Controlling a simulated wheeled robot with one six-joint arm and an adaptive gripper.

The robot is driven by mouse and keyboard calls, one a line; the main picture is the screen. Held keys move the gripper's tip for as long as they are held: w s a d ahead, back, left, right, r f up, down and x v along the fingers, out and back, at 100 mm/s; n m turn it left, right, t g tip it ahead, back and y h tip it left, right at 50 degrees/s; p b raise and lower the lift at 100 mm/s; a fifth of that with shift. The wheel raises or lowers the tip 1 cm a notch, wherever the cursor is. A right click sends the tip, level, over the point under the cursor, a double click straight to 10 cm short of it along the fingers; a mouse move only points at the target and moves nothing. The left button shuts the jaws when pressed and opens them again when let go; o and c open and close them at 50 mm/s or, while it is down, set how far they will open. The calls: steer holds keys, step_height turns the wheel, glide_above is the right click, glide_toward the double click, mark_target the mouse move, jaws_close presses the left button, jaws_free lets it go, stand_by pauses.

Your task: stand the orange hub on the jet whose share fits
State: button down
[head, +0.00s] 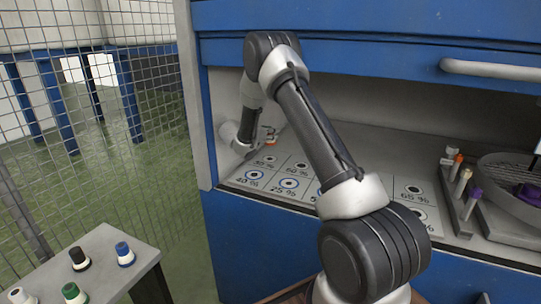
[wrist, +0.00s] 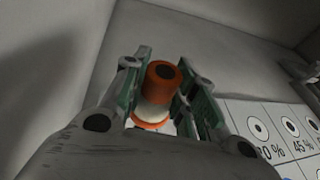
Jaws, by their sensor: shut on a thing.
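My gripper (wrist: 165,98) is shut on the orange hub (wrist: 162,78), which has an orange top with a dark hole, a white middle and an orange lower rim. In the head view my gripper (head: 264,136) is at the back left of the recess, above the share board (head: 236,181), and only a bit of orange shows there. The board has cells with ringed dark jets and printed shares. I read 40 % (head: 255,175), 25 % (head: 288,183) and 65 % (head: 414,189); the wrist view shows 45 % (wrist: 290,127). My arm hides the middle cells.
Black (head: 78,258), blue (head: 124,254) and green (head: 74,293) hubs stand on a side table at lower left. At right are a rack (head: 461,222) of coloured pieces and a round mesh turntable (head: 513,199) with a purple piece. The recess's left wall (head: 195,120) is close to my gripper.

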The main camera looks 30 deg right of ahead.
steer(key=f, duration=0.7)
steer(key=shift+a+f, duration=0.2)
steer(key=shift+f, duration=0.1)
steer(key=c, duration=1.1)
jaws_free()
steer(key=shift+c, duration=0.2)
steer(key=shift+a, duration=0.2)
steer(key=v, duration=1.1)
steer(key=shift+s+a, duration=0.1)
steer(key=shift+a+r, duration=0.1)
steer(key=shift+r, duration=0.15)
